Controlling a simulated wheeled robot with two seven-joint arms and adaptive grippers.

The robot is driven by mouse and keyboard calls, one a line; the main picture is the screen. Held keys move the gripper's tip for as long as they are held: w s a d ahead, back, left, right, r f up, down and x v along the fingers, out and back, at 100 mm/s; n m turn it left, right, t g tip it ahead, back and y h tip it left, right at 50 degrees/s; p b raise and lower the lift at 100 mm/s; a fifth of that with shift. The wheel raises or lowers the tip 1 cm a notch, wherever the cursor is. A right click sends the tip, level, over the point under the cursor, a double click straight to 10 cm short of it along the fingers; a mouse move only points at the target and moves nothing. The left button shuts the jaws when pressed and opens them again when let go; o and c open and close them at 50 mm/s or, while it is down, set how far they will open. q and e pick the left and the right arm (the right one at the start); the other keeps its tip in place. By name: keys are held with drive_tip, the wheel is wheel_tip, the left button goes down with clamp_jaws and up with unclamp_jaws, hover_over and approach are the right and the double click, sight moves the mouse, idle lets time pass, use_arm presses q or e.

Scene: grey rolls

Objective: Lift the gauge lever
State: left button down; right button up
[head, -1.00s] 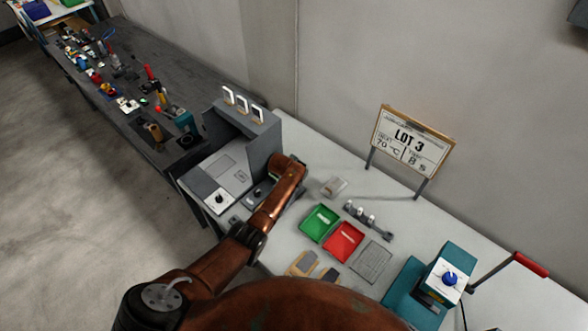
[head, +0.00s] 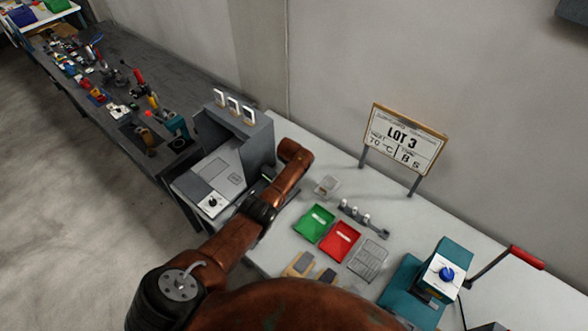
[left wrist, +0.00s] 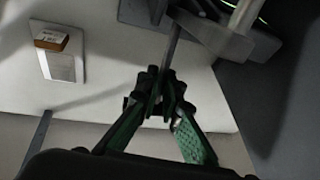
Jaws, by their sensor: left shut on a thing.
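In the left wrist view, the green fingers of my left gripper (left wrist: 160,88) are closed around a thin dark bar (left wrist: 171,50), apparently the gauge lever. The bar runs up from the fingertips toward a grey metal part (left wrist: 212,32). In the head view, my rust-brown left arm reaches over the bench beside the open grey housing (head: 258,145), with its far end at the housing's right side. The left gripper and the bar are hidden there behind the arm. My right gripper is in neither view.
Right of the arm, the pale bench holds a green tray (head: 302,222), a red tray (head: 328,240), a small rack (head: 365,218) and a wire grid (head: 368,262). A teal press (head: 405,280) stands farther right. A LOT 3 sign (head: 403,139) stands behind.

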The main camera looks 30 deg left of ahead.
use_arm(q)
drive_tip(key=shift+d+f, duration=0.1)
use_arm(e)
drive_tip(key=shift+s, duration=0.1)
use_arm(q)
drive_tip(key=c, duration=2.1)
unclamp_jaws()
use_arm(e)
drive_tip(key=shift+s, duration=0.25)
use_arm(q)
drive_tip(key=v, duration=1.2)
